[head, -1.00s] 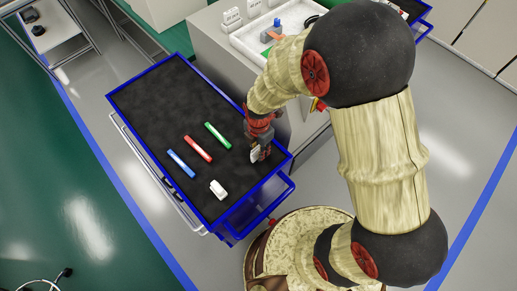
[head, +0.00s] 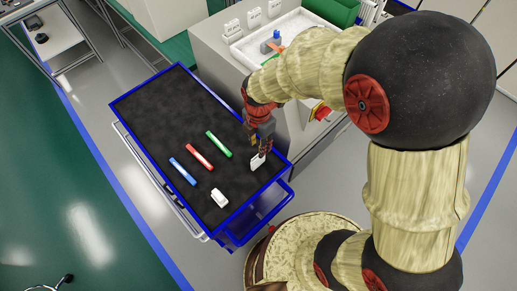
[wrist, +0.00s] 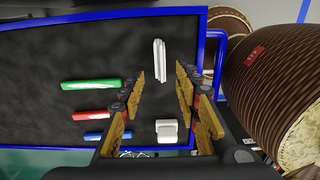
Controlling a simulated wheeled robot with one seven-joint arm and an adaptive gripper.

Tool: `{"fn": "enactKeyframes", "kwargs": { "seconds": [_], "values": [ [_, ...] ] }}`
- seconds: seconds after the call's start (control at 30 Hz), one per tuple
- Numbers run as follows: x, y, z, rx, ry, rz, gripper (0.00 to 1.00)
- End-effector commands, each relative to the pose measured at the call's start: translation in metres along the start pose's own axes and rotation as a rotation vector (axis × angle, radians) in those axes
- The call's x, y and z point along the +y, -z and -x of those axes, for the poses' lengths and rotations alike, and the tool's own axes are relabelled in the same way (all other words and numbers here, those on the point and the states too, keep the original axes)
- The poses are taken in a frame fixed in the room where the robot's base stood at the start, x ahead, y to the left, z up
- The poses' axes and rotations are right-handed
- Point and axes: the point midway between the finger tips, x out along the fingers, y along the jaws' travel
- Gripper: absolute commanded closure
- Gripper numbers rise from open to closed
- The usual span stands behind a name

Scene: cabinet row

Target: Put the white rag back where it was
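A folded white rag (head: 257,163) stands narrow and upright on the black top of the blue-rimmed cart (head: 165,100), near its right edge. In the wrist view the white rag (wrist: 160,60) shows just past my fingertips, lined up with the gap between them. My gripper (head: 263,149) is over the cart's right side, directly above the rag. In the wrist view my gripper (wrist: 161,78) has its fingers spread, with a clear gap on both sides of the rag.
A second white item (head: 219,198) lies at the cart's near corner. Green (head: 219,144), red (head: 199,157) and blue (head: 183,171) bars lie in a row. The cart's far part is bare. A grey cabinet (head: 222,58) with a white tray (head: 272,38) stands behind.

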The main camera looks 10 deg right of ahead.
Motion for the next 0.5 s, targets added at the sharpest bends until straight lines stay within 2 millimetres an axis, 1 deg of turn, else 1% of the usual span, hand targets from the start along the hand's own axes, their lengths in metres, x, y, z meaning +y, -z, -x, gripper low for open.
{"fn": "enactKeyframes", "kwargs": {
  "seconds": [0.03, 0.1, 0.37, 0.43, 0.47, 0.5],
  "values": [
    [0.0, 0.0, 0.007, 0.0, -0.001, 0.0, 0.67],
    [0.0, 0.0, 0.013, 0.0, -0.001, 0.0, 0.67],
    [-0.001, -0.001, 0.022, -0.002, -0.005, -0.021, 0.67],
    [-0.003, -0.005, 0.034, -0.006, -0.022, -0.085, 0.67],
    [-0.004, -0.007, 0.042, -0.009, -0.035, -0.128, 0.67],
    [-0.007, -0.011, 0.054, -0.013, -0.053, -0.201, 0.67]
  ]
}}
